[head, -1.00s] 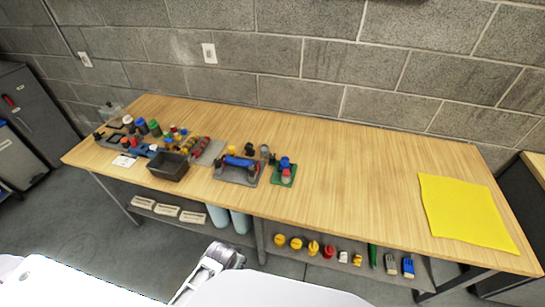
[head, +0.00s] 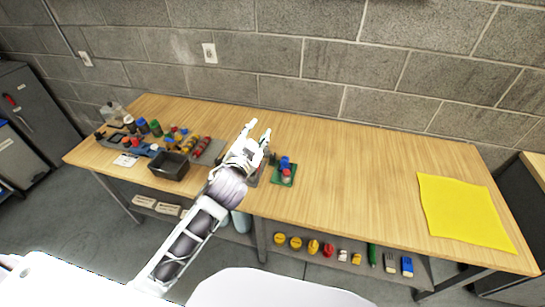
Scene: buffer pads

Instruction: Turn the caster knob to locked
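My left gripper (head: 259,128) reaches over the table from the lower left, its two fingers apart with nothing visible between them. My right gripper is not in view.
The wooden table (head: 360,190) is clear from the middle to a yellow mat (head: 465,212) at the right. A dark bin (head: 168,166) and several small coloured parts crowd the left. A lower shelf holds bottles, tools and gloves. A block wall stands behind.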

